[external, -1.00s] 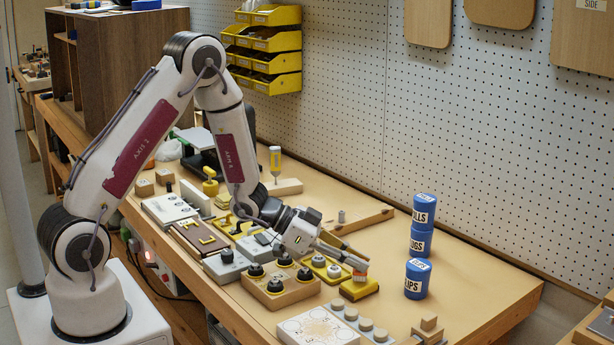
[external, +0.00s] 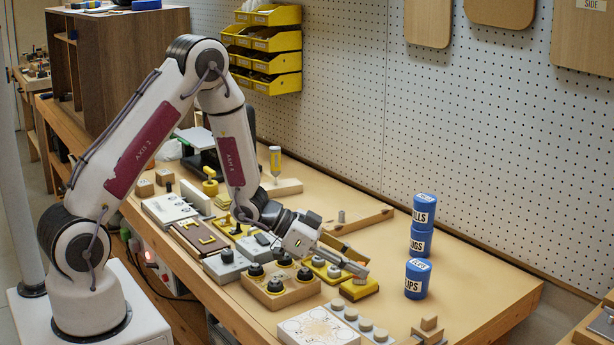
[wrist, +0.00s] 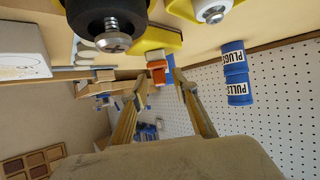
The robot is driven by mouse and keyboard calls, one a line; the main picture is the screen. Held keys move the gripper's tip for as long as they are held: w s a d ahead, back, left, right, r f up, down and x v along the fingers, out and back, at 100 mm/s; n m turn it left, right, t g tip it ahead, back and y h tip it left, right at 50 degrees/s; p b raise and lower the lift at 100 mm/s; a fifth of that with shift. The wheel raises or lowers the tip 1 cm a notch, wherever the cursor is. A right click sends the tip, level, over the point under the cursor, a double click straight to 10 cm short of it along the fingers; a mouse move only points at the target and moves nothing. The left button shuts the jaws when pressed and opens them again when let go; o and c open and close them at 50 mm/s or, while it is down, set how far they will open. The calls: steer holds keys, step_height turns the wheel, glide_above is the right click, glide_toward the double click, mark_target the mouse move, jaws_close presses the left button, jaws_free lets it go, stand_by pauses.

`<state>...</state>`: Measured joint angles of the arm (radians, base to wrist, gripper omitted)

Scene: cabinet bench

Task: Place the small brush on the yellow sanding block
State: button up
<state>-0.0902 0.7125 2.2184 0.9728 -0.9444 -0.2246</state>
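The small brush, with an orange body (wrist: 157,73) and a pale top, stands at the yellow sanding block (external: 359,291), near the front of the bench. In the external view my finger covers most of the brush, so contact between brush and block is hard to see. The block also shows in the wrist view (wrist: 157,38), just beyond the brush. My gripper (external: 360,270) is low over the block. In the wrist view my gripper's fingers (wrist: 160,84) are apart, one on each side of the brush, with a visible gap at the left finger.
A grey strip with round pegs (external: 362,323) lies in front. Blue canisters (external: 417,279) stand to the right, with clear bench around them.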

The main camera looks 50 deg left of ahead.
steer(key=shift+r, duration=0.1)
steer(key=shift+s+a+r, duration=0.3)
steer(key=shift+a, duration=0.1)
steer(key=v, duration=1.1)
steer(key=shift+d+f, duration=0.1)
